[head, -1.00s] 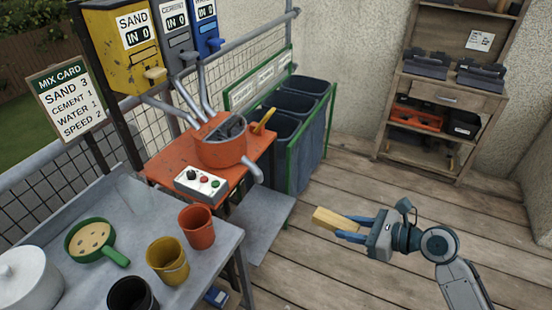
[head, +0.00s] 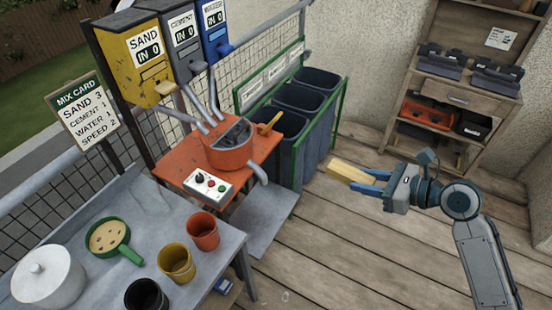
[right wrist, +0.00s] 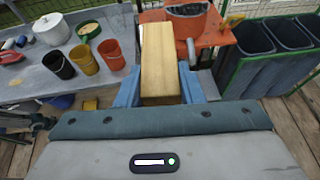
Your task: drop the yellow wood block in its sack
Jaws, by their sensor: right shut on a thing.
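The yellow wood block (head: 350,174) is held in my right gripper (head: 368,182), above the wooden deck. In the right wrist view the block (right wrist: 160,60) stands out lengthwise between the two blue fingers (right wrist: 158,92), which close on its sides. The sacks (head: 305,98) are dark blue-grey and hang in a row in a green frame behind the block, under a board of labels too small to read. The block is apart from them, to their right and nearer to me.
An orange mixer (head: 228,150) with a control box stands left of the sacks. A grey table (head: 75,225) with buckets (head: 176,264), a pot and a green sieve is at the left. A wooden shelf (head: 455,95) stands at the back right. The deck between is clear.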

